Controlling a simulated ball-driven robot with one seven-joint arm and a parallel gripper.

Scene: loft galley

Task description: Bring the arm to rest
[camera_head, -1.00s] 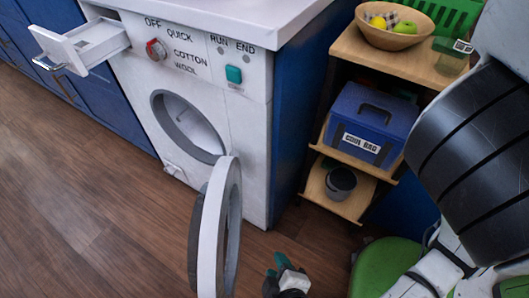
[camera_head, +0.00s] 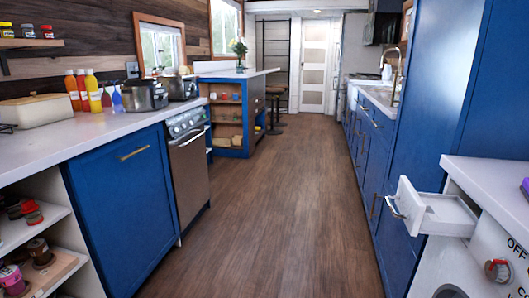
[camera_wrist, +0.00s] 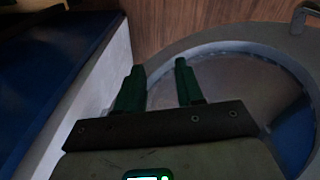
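My gripper (camera_wrist: 160,85) shows in the wrist view with its two green fingers apart and nothing between them. It is out of the head view. Beyond and to the right of the fingers in the wrist view is the grey ring of the washer's round door (camera_wrist: 215,45); I cannot tell whether a finger touches it. A pale panel edge (camera_wrist: 85,100) runs to the left of the fingers. In the head view the washer (camera_head: 490,238) stands at the right edge with its white detergent drawer (camera_head: 440,214) pulled out.
A long wooden floor (camera_head: 275,200) runs clear down the middle. Blue cabinets with a white counter (camera_head: 80,137) and an oven (camera_head: 189,175) line the left. Blue cabinets (camera_head: 372,150) line the right. A blue island (camera_head: 228,125) stands further back.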

